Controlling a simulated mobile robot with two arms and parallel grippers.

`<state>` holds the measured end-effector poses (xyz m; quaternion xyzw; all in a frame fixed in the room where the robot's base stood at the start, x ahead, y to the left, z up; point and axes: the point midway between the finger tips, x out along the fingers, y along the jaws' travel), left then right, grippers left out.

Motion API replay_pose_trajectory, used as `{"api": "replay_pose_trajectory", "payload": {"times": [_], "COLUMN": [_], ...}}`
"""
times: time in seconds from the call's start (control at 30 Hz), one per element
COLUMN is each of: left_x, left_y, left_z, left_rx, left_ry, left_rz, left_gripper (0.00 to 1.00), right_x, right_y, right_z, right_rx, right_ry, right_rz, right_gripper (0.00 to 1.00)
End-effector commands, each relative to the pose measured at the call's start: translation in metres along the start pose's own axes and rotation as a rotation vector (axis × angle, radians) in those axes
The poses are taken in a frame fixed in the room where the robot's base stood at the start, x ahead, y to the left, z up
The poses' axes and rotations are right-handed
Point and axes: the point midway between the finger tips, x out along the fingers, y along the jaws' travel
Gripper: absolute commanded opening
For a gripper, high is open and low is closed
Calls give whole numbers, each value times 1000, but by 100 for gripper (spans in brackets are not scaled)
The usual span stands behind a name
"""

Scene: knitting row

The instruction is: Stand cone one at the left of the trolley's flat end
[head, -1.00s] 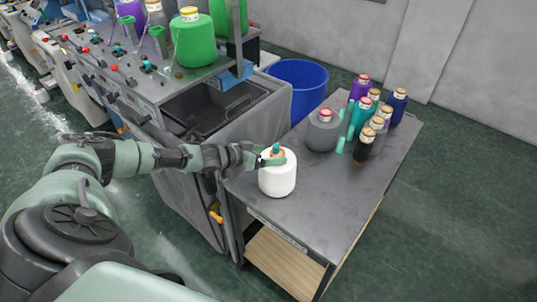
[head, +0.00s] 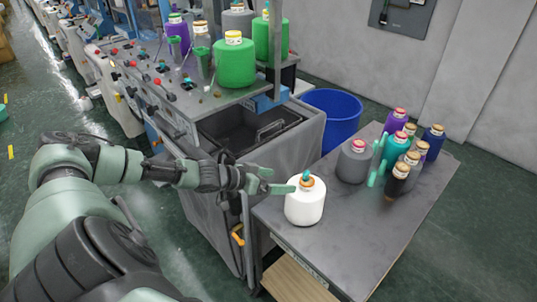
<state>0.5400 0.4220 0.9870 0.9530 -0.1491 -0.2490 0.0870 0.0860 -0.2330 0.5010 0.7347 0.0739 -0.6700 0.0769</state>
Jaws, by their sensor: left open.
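A white cone (head: 305,204) with a brown top and a teal tip stands upright on the trolley (head: 338,250), at the left of its bare near end. I see no number on it, but it stands where the task places cone one. My left gripper (head: 277,180) is open just left of the cone's upper part, its teal fingers pointing at it. It holds nothing; whether a fingertip touches the cone is hard to tell. My right gripper is not in view.
Grey (head: 353,163), teal (head: 394,156), purple (head: 398,119), navy and black (head: 396,184) cones crowd the trolley's far part, beside teal upright pieces (head: 371,173). A blue bin (head: 333,118) stands behind. The knitting machine (head: 150,80) is at the left.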

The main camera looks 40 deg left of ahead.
Motion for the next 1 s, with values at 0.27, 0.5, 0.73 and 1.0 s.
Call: {"api": "replay_pose_trajectory", "payload": {"times": [0.27,0.5,0.73,1.0], "left_x": [-28,-33,-33,6], "left_y": [0,1,1,96], "left_z": [1,-1,0,80], "left_rx": [0,0,0,45], "left_ry": [-1,1,0,-148], "left_rz": [0,1,2,98], "left_gripper": [100,100,100,100], "right_x": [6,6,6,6], "right_y": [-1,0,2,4], "right_z": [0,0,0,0], "right_rx": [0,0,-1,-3], "right_ry": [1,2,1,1], "right_rz": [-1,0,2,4], "right_gripper": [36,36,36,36]}}
